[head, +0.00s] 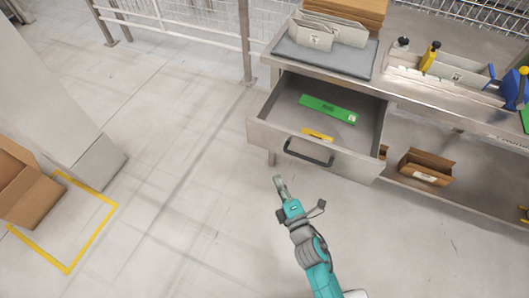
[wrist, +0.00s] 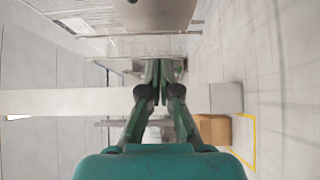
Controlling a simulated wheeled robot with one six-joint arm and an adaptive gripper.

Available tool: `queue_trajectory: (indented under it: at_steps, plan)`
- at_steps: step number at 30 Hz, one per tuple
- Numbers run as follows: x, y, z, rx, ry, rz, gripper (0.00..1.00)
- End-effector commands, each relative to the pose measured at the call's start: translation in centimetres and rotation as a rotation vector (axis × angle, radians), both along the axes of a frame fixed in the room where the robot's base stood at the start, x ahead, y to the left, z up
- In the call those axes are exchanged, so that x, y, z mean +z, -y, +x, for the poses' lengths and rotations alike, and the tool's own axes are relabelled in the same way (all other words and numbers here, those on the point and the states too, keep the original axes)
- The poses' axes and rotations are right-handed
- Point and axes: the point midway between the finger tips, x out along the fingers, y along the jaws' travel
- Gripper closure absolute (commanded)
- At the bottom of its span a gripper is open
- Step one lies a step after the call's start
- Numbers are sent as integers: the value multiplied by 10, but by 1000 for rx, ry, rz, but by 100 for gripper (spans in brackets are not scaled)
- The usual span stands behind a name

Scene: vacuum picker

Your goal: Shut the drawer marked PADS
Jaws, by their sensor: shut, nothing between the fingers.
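A grey metal drawer (head: 268,134) under the workbench stands pulled out in the head view. Its front has a dark bar handle (head: 308,156) and a yellow strip (head: 317,135) near the top edge; any lettering is too small to read. A green flat box (head: 328,109) lies inside. My gripper (head: 279,182) is shut and empty, in front of the drawer front and a little left of the handle, apart from it. In the wrist view my gripper's fingers (wrist: 158,72) are together, and a grey panel (wrist: 165,14), seemingly the drawer front, shows at the top.
The workbench top holds a grey mat (head: 350,62) with upright plates and a tool rack (head: 440,75) at right. An open cardboard box (head: 425,168) sits on the lower shelf. A pillar (head: 50,100) and a carton (head: 22,190) stand left. The floor between is clear.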

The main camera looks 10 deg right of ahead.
Motion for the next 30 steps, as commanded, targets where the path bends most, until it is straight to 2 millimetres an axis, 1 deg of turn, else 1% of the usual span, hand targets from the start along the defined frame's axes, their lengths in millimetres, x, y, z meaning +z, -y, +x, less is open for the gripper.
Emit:
queue_trajectory:
  at_steps: [5, 19, 28, 30]
  plan:
    - [1, -3, 19, 0, 2, -1, 100]
    - [1, -16, 99, 0, 1, 1, 100]
    - [0, -2, 113, -2, 0, 3, 100]
    - [1, 3, 120, -3, 2, 3, 100]
